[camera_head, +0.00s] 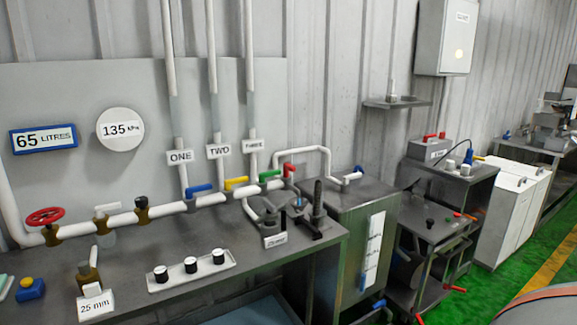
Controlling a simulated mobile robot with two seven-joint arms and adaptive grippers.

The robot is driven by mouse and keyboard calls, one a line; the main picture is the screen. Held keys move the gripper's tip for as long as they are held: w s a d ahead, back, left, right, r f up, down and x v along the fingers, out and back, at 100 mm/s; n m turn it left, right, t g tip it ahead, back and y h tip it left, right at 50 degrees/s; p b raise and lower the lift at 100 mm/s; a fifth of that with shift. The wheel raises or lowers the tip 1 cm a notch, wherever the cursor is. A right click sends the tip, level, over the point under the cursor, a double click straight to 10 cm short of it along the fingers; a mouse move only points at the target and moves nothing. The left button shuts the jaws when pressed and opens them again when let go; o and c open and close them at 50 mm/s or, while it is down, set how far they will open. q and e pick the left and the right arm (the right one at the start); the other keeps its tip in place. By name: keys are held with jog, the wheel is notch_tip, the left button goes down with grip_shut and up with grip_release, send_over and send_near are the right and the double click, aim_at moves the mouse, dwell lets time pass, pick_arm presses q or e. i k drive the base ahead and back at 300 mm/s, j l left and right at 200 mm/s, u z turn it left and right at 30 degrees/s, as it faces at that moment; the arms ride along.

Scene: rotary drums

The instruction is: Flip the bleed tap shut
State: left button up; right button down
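A white pipe (112,222) runs along the back of the bench at the left. On it are a red handwheel valve (44,217), a brass valve with a black top (142,209), and taps with a blue lever (199,190), a yellow lever (236,183), a green lever (269,175) and a red lever (288,170). A second blue-lever tap (355,173) is on top of the grey tank (345,200). I cannot tell from the labels which tap is the bleed tap. Neither of my grippers shows in this view.
The metal bench (215,290) carries a strip with several black-topped knobs (190,267), a brass fitting labelled 25 mm (90,278) and a dark clamp-like device (300,222). Signs ONE, TWO and THREE hang on risers. Carts and white cabinets (505,215) stand right; green floor (480,295) is open.

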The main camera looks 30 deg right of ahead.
aim_at(287, 167)
jog(key=l+u, duration=0.1)
jog(key=l, duration=0.6)
jog(key=l+u, duration=0.15)
jog(key=l, duration=0.55)
jog(key=k+l+u, duration=0.1)
jog(key=l, duration=0.6)
